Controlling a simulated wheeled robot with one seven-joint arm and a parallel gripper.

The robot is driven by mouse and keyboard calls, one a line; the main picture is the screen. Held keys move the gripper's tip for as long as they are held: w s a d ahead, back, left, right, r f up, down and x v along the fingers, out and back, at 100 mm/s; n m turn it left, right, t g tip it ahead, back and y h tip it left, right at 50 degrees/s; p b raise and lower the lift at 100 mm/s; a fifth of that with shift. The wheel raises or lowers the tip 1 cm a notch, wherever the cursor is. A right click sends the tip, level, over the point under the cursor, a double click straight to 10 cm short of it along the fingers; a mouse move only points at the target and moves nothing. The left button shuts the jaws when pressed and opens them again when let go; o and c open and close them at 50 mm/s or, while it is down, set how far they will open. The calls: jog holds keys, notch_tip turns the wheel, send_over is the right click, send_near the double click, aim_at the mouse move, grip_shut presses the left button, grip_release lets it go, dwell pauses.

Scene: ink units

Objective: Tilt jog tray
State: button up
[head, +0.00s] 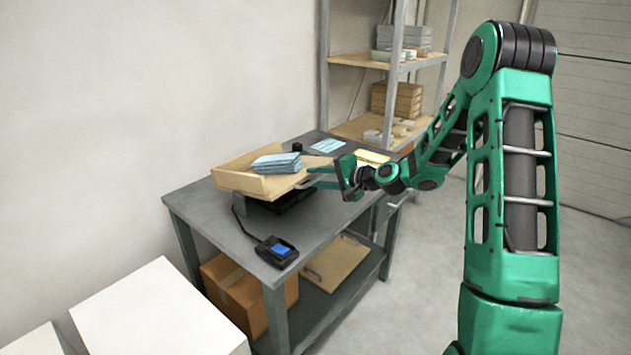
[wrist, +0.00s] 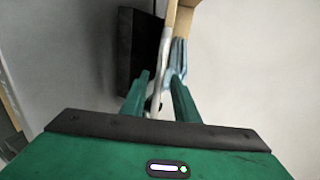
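The jog tray (head: 238,182) is a light wooden tray on a black base (head: 290,200) on the grey table. A stack of blue sheets (head: 276,163) lies in it. I cannot tell its exact tilt. A pale metal handle (head: 304,184) sticks out at its right side. My gripper (head: 316,178) is at this handle. In the wrist view the handle (wrist: 161,60) runs between my two green fingers, with gaps beside it, so my gripper (wrist: 161,80) looks open around it. The tray's wooden edge (wrist: 186,15) and the black base (wrist: 138,50) show beyond.
A small black device with a blue screen (head: 276,252) sits at the table's front, cabled to the base. Another blue sheet bundle (head: 328,145) and a small black object (head: 297,147) lie behind the tray. Shelves (head: 365,60) stand at the back. White boxes (head: 155,310) stand front left.

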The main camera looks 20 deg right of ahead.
jog(key=v, duration=1)
jog(key=shift+s+d+r, duration=0.15)
jog(key=shift+s+d, duration=0.05)
jog(key=shift+s+a, duration=0.1)
jog(key=s+d+n+g+h, duration=0.1)
jog(key=s+g, duration=0.3)
jog(key=s, duration=1)
jog(key=s+d+n+g+h, duration=0.2)
jog(key=s+g+h, duration=0.1)
jog(key=s, duration=1.1)
jog(key=s+d+r+n+g+h, duration=0.1)
jog(key=s+g, duration=0.4)
jog(key=s, duration=0.9)
jog(key=shift+d+n+h, duration=0.7)
jog(key=shift+d+h, duration=0.1)
jog(key=shift+h, duration=0.3)
jog(key=shift+w, duration=0.1)
